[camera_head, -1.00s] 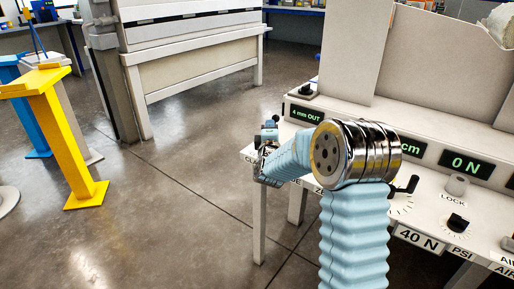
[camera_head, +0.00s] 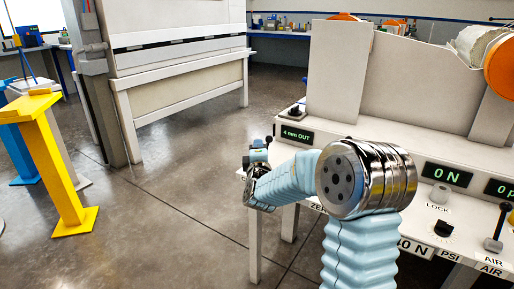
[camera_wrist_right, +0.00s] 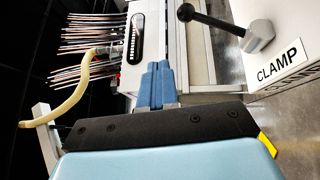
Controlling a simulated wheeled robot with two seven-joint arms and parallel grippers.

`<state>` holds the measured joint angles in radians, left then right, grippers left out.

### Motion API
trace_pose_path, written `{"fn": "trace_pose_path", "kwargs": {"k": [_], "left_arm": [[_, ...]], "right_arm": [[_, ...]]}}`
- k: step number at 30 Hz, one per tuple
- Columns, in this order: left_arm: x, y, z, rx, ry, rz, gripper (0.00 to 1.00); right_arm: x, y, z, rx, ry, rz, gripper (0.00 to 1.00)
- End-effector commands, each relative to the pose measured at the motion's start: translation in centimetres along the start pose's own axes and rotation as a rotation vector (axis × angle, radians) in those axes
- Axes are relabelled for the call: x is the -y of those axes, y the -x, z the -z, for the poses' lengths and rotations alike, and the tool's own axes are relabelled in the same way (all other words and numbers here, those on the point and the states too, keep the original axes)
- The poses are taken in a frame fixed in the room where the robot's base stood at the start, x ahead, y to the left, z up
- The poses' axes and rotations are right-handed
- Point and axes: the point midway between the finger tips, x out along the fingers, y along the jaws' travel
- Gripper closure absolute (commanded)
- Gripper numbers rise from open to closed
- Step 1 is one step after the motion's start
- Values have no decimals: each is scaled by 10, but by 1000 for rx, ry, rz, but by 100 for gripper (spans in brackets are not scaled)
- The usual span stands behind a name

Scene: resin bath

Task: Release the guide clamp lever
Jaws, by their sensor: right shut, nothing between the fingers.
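The clamp lever (camera_wrist_right: 225,28) shows in the right wrist view at upper right. It is a dark rod with a black ball end and a grey hub, beside a white face labelled CLAMP (camera_wrist_right: 279,65). My right gripper (camera_wrist_right: 157,68) has its blue fingers together and empty, left of the lever and apart from it. In the head view my right gripper (camera_head: 258,158) is at the left end of the white machine (camera_head: 340,138), partly hidden by my arm. I cannot make out the clamp lever for sure there. My left gripper is out of view.
The machine front carries a "4 mm OUT" display (camera_head: 297,134), a "0 N" display (camera_head: 446,175), a LOCK knob (camera_head: 439,193) and an AIR lever (camera_head: 498,230). A yellow stand (camera_head: 62,165) is at left. The floor between is clear. A cream hose (camera_wrist_right: 88,88) shows in the wrist view.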

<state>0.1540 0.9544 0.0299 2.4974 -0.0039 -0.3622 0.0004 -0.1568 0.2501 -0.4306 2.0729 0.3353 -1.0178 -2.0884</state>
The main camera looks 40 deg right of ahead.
Motion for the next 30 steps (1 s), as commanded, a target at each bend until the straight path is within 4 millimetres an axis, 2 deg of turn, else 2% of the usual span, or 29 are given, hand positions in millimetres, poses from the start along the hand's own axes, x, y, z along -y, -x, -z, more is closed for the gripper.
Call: {"fn": "trace_pose_path", "kwargs": {"k": [6,10,30], "left_arm": [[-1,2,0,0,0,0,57],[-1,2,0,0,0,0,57],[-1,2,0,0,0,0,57]], "right_arm": [[-18,30,-3,-1,-3,-1,100],[-22,38,-4,-1,-1,0,100],[-19,41,0,-9,-8,9,100]]}}
